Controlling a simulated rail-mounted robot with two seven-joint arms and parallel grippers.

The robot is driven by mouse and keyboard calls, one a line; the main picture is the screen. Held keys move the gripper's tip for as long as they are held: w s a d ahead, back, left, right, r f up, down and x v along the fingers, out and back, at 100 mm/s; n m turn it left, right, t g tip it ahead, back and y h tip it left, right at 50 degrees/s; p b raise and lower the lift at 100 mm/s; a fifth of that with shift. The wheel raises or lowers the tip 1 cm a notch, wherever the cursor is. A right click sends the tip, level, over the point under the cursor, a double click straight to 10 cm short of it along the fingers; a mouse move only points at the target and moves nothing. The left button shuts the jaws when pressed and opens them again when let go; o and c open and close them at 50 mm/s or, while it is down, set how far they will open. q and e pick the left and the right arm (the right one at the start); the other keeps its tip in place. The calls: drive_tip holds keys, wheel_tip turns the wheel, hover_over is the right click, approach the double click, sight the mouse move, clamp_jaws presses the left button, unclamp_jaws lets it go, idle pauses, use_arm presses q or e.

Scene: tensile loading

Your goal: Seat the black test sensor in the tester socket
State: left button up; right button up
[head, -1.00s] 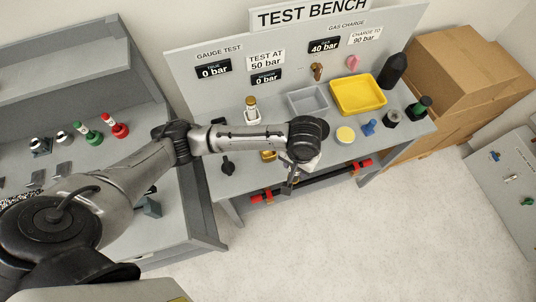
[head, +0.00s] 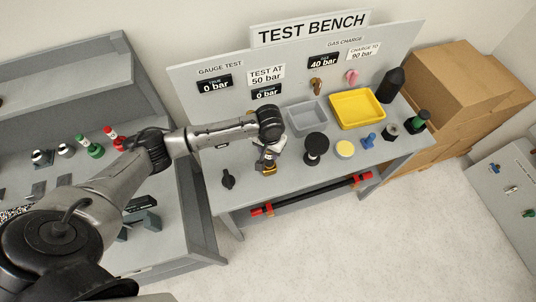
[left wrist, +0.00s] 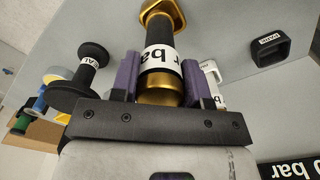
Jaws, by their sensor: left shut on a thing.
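My left gripper (left wrist: 160,88) is shut on the black test sensor (left wrist: 160,32), a dark cylinder with a white "bar" label and a gold collar at its near end. Purple fingers clasp it on both sides. Its far end meets a gold hexagonal fitting (left wrist: 163,10), likely the tester socket; I cannot tell whether it is inside or only in front. In the head view the left gripper (head: 268,150) is over the test bench, just above a gold fitting (head: 268,168), and the sensor is hard to make out there. My right gripper is not in view.
A black round SEAL piece (left wrist: 80,75) stands close beside the gripper; it also shows in the head view (head: 316,147). A black hollow block (left wrist: 270,47) is on the other side. Grey (head: 307,117) and yellow (head: 357,108) trays lie behind. The bench's front edge is close.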

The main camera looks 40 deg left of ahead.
use_arm(q)
drive_tip(key=f, duration=0.3)
drive_tip(key=shift+a+f, duration=0.3)
drive_tip(key=shift+f, duration=0.4)
drive_tip(key=o, duration=1)
drive_tip(key=shift+f, duration=0.15)
